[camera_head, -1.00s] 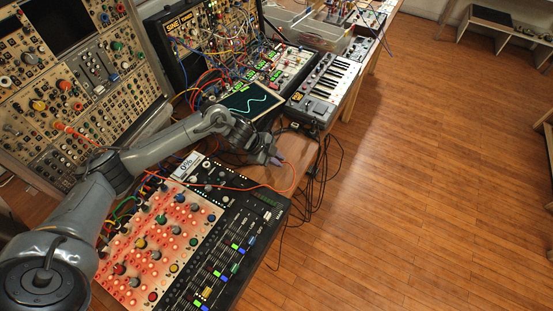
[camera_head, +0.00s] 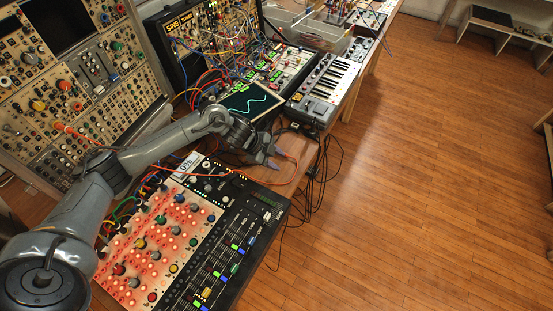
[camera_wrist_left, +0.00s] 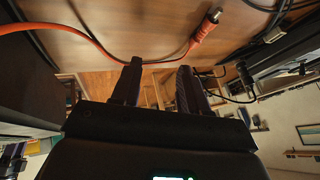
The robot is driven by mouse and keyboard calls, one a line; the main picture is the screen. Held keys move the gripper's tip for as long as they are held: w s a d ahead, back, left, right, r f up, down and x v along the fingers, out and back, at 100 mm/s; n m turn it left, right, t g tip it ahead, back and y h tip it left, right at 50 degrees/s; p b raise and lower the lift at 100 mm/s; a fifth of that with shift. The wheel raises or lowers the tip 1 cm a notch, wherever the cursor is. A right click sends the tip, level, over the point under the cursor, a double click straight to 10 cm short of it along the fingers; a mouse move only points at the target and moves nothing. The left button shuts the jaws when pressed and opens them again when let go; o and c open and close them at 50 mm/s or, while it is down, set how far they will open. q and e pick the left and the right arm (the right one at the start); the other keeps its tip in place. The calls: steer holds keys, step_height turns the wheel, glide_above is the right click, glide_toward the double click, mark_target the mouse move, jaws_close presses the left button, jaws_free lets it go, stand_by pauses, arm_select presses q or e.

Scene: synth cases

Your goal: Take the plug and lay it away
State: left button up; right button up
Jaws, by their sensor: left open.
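An orange plug with a silver tip (camera_wrist_left: 205,29) lies on the wooden table in the left wrist view, on the end of an orange cable (camera_wrist_left: 90,38). In the head view the orange cable (camera_head: 293,178) loops beside my left gripper (camera_head: 273,162); the plug itself is hard to make out there. My left gripper also shows in the left wrist view (camera_wrist_left: 160,72). Its two fingers are apart with nothing between them, and the plug is off beyond the right-hand finger. My right gripper is not in view.
A mixer with glowing knobs (camera_head: 165,240) lies below my left arm. A small screen (camera_head: 250,101) and a keyboard (camera_head: 328,85) stand above the gripper. Black cables (camera_head: 318,175) hang over the table's right edge. Wooden floor is clear beyond.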

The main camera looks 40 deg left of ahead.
arm_select(q)
steer(key=p+v, duration=0.2)
steer(key=v, duration=0.8)
steer(key=shift+a+r+p, duration=0.1)
steer(key=shift+r+p, duration=0.05)
steer(key=shift+p, duration=0.15)
